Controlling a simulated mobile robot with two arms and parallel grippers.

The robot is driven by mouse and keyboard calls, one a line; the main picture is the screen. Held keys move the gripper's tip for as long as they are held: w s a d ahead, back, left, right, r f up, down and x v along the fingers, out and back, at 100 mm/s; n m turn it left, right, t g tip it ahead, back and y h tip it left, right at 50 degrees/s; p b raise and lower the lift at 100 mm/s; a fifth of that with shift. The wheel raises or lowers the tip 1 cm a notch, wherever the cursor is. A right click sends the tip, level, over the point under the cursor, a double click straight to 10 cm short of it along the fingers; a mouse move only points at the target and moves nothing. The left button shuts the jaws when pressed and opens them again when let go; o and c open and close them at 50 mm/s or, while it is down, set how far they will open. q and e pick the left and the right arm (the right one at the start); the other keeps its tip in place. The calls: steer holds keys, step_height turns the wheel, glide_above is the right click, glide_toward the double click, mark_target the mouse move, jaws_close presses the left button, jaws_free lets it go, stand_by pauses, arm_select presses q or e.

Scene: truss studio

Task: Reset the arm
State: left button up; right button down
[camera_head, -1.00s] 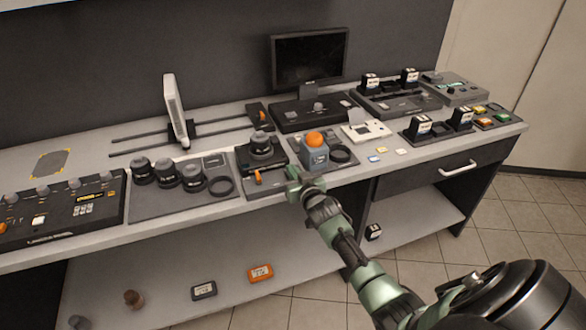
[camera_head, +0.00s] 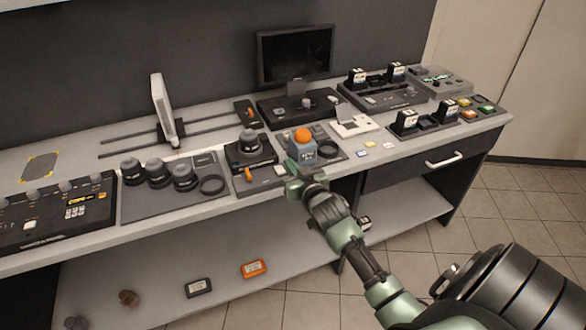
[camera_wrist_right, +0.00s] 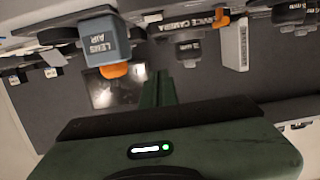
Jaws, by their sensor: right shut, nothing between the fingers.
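My right arm comes in from the lower right in the head view. Its green right gripper (camera_head: 305,187) is at the front edge of the desk (camera_head: 90,232), just in front of a grey block with an orange top (camera_head: 302,148). The gripper is shut and empty. In the right wrist view, the shut green fingers (camera_wrist_right: 158,90) point toward the scene, and the same block, marked "LENS AIR" (camera_wrist_right: 105,45), appears upside down to their left, apart from them. My left gripper is not in view.
A monitor (camera_head: 295,55) stands at the back. Lenses (camera_head: 158,171) sit on a grey mat to the left, beside a control panel (camera_head: 60,212). Battery chargers (camera_head: 385,92) stand at the right. The lower shelf (camera_head: 225,262) holds several small items. Tiled floor at right is free.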

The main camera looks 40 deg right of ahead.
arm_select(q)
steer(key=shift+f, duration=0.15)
arm_select(e)
steer(key=shift+v, duration=0.75)
steer(key=shift+r, duration=0.15)
